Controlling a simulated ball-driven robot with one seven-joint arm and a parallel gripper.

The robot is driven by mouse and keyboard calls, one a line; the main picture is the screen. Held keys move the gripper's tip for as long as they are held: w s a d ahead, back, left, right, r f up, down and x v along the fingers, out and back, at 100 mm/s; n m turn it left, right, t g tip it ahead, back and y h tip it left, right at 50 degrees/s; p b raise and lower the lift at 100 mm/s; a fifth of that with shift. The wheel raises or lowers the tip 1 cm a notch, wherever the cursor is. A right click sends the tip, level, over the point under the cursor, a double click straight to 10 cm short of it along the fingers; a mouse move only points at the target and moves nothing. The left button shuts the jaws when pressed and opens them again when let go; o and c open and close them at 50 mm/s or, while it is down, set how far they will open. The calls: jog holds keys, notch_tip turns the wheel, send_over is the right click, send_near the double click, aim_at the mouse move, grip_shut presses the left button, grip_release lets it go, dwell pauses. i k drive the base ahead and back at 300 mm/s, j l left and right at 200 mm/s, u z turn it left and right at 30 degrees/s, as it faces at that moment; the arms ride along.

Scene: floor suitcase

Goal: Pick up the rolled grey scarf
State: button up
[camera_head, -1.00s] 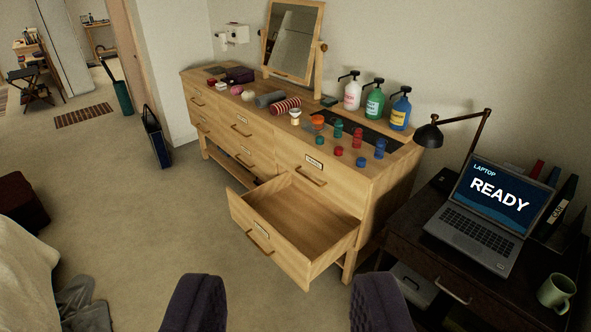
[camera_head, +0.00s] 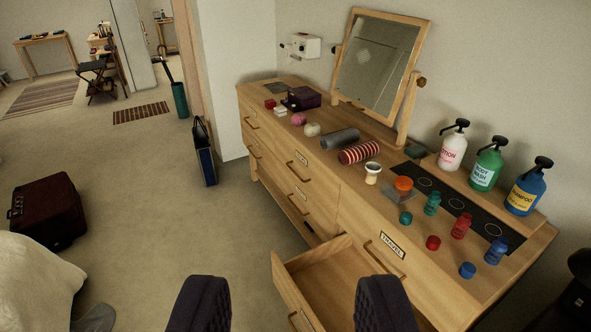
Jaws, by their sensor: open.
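The rolled grey scarf (camera_head: 340,139) lies on top of the wooden dresser (camera_head: 325,174), just left of a red-and-white striped roll (camera_head: 361,151). My gripper (camera_head: 294,305) shows as two dark padded fingers at the bottom of the view, spread wide with nothing between them. It is in front of the dresser, well short of the scarf and apart from it.
An open drawer (camera_head: 322,268) juts out from the dresser near my fingers. A mirror (camera_head: 380,62) stands behind the scarf. Pump bottles (camera_head: 488,166) and small coloured bottles stand to the right. The floor (camera_head: 185,235) to the left is clear up to a dark suitcase (camera_head: 47,210).

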aim_at(328, 142)
jog(key=i+j+u, duration=0.25)
jog(key=i+u, duration=0.2)
jog(key=i, duration=0.6)
jog(key=i+l+u, duration=0.15)
jog(key=i+u, duration=0.3)
jog(key=i, duration=0.6)
jog(key=i+z, duration=0.35)
jog(key=i, duration=0.25)
jog(key=i+z, duration=0.35)
jog(key=i, duration=0.3)
jog(key=i+j+z, duration=0.35)
jog(key=i, duration=0.2)
jog(key=i+l+z, duration=0.1)
jog(key=i+z, duration=0.7)
jog(key=z, duration=0.15)
jog(key=i+j+z, duration=0.2)
jog(key=i+z, duration=0.25)
jog(key=k, duration=0.1)
